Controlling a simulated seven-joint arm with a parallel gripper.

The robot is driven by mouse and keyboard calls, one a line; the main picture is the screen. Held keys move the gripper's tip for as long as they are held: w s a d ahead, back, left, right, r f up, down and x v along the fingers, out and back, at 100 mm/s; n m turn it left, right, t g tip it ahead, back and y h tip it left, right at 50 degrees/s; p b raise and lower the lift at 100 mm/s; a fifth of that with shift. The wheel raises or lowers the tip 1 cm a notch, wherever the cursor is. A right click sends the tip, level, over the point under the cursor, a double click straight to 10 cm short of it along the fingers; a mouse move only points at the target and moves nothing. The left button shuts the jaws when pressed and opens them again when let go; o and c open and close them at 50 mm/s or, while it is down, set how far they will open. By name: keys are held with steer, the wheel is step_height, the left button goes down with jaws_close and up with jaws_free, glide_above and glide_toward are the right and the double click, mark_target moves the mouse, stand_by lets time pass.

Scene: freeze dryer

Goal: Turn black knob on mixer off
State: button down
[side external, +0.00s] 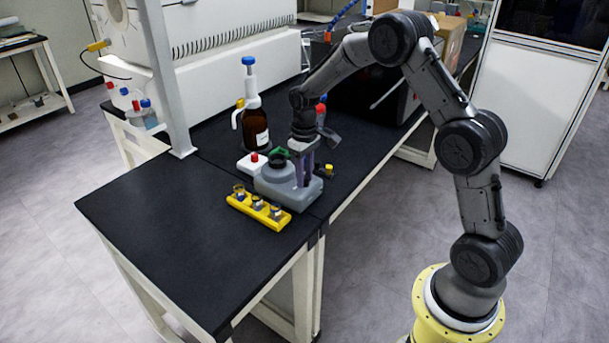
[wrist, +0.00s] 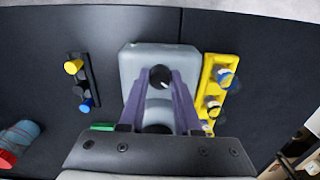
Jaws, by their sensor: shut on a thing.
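The mixer (side external: 266,189) is a grey box with a dark round top, standing on the black bench. It also shows in the wrist view (wrist: 135,62). Its black knob (wrist: 159,77) shows in the wrist view between the tips of my gripper's purple fingers. In the side view the knob is hidden by the fingers. My gripper (side external: 306,176) points down over the mixer's right end. In the wrist view my gripper (wrist: 160,78) is shut on the knob, with a finger on each side of it.
A yellow rack (side external: 259,211) with several vials is close beside the mixer. A dark rack (wrist: 83,82) with coloured caps lies on the other side. A brown bottle (side external: 255,130) with a blue top stands behind. The bench's near left part (side external: 170,230) is clear.

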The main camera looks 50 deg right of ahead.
steer(key=shift+n, duration=0.6)
steer(key=c, duration=0.6)
jaws_free()
steer(key=shift+r, duration=0.1)
step_height(320, 180, up, 14)
steer(key=shift+a, duration=0.1)
